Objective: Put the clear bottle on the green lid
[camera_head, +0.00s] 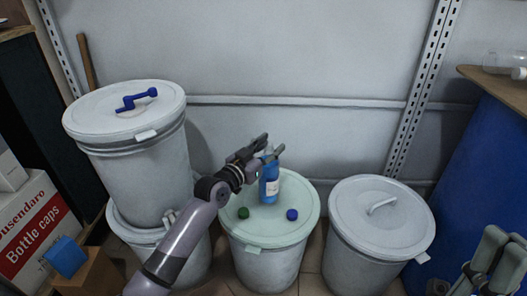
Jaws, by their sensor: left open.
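A clear bottle (502,61) lies on its side on a wooden board at the upper right, partly cut off by the picture's edge. The pale green lid (240,222) covers the middle drum. A blue bottle (270,188) with a white label stands upright on it. My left gripper (273,146) is open at the top of the blue bottle; whether it touches the bottle I cannot tell. My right gripper (500,250) is at the lower right, below the clear bottle and well apart from it; its opening is unclear.
A green cap (243,212) and a blue cap (292,214) lie on the green lid. A handled grey drum (372,255) stands to its right. Stacked drums (150,170) with a blue crank (137,99) stand left. A blue drum (470,170) is below the wooden board (500,87).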

